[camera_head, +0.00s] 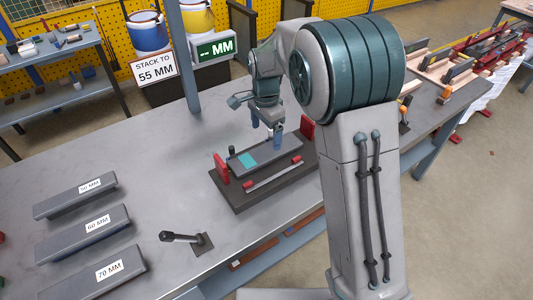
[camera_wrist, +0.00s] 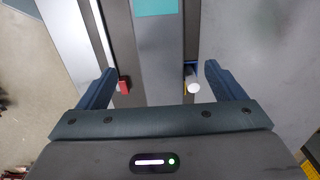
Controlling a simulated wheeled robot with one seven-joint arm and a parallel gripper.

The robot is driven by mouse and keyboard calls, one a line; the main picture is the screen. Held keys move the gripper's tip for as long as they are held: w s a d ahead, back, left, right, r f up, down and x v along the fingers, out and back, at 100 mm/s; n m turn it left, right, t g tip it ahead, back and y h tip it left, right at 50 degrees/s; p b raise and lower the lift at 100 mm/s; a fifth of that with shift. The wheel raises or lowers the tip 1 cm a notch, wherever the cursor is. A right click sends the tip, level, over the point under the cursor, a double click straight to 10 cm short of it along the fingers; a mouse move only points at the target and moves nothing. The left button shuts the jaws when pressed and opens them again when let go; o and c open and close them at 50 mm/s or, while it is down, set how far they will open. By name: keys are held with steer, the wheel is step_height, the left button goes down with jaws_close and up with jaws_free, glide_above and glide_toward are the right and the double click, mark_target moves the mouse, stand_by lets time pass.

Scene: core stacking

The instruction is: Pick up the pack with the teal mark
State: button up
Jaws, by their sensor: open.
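The pack with the teal mark (camera_head: 262,157) is a long grey bar lying in a dark fixture (camera_head: 228,198) on the table. Its teal mark is near its left end in the head view. In the wrist view the pack (camera_wrist: 158,70) runs up the middle, with the teal patch at the top edge. My gripper (camera_wrist: 160,87) is open and empty, one blue finger on each side of the pack and apart from it. In the head view my gripper (camera_head: 277,138) is over the pack's right end. Its height above the pack is hard to tell.
Red end blocks (camera_head: 220,166) and a red-tipped rod (camera_head: 272,175) border the pack. A white-capped post (camera_wrist: 192,86) stands near the right finger. Grey packs marked 60 MM (camera_head: 85,236) and 70 MM (camera_head: 95,275) lie left. A lever (camera_head: 185,238) stands in front. A sign reads "STACK TO 55 MM" (camera_head: 154,69).

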mark_target(266, 151)
step_height(266, 151, down, 8)
steer(key=shift+r+p, duration=0.25)
steer(key=shift+p, duration=0.1)
steer(key=shift+w+r, duration=0.1)
steer(key=c, duration=1.6)
